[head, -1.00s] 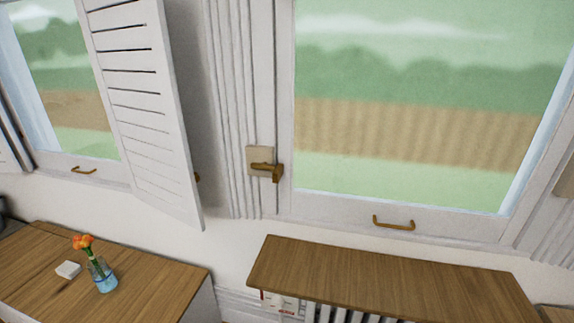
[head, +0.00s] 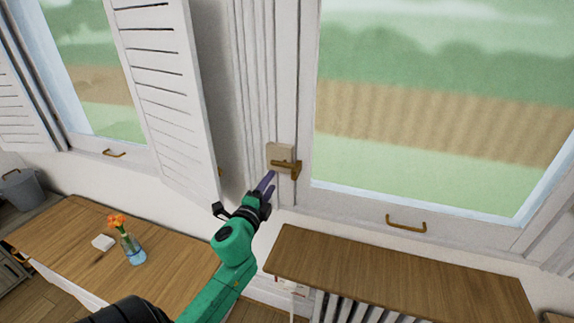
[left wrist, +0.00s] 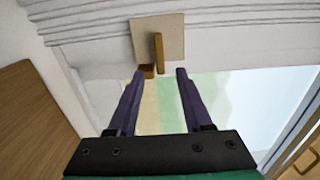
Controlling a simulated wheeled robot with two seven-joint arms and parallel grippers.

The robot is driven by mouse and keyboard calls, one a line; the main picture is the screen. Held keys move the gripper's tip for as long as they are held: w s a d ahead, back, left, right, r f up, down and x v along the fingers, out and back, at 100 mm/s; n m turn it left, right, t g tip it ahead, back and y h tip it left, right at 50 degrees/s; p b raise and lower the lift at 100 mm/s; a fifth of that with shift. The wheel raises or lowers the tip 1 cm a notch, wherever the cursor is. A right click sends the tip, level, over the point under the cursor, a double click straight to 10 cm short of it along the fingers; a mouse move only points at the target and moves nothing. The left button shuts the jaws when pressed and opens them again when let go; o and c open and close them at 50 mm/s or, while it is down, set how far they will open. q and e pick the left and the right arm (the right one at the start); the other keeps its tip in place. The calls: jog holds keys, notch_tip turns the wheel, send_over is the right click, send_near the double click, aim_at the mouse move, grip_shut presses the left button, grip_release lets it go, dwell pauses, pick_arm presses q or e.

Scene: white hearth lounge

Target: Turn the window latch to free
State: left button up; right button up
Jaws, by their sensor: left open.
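The brass window latch (head: 287,165) sits on a beige plate (head: 279,152) on the frame left of the large window. Its lever lies roughly level in the head view. In the left wrist view the latch (left wrist: 158,52) shows on its plate (left wrist: 172,30), just beyond the fingertips. My left gripper (head: 268,178) is below and left of the latch, pointing up at it. In the left wrist view its two purple fingers (left wrist: 159,72) are apart with nothing held between them. The latch appears ahead of the gap; contact cannot be told. My right gripper is not in view.
A louvred shutter (head: 165,95) stands open left of the latch. A wooden shelf (head: 400,275) lies below the window, above a radiator. A vase of orange flowers (head: 132,250) and a white block (head: 103,243) stand on a wooden cabinet (head: 60,225). A brass handle (head: 406,225) is on the lower sash.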

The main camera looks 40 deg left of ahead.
aim_at(282, 166)
pick_arm(q)
jog(key=x, duration=0.9)
jog(key=shift+w+a, duration=0.1)
jog(key=shift+w, duration=0.05)
grip_shut()
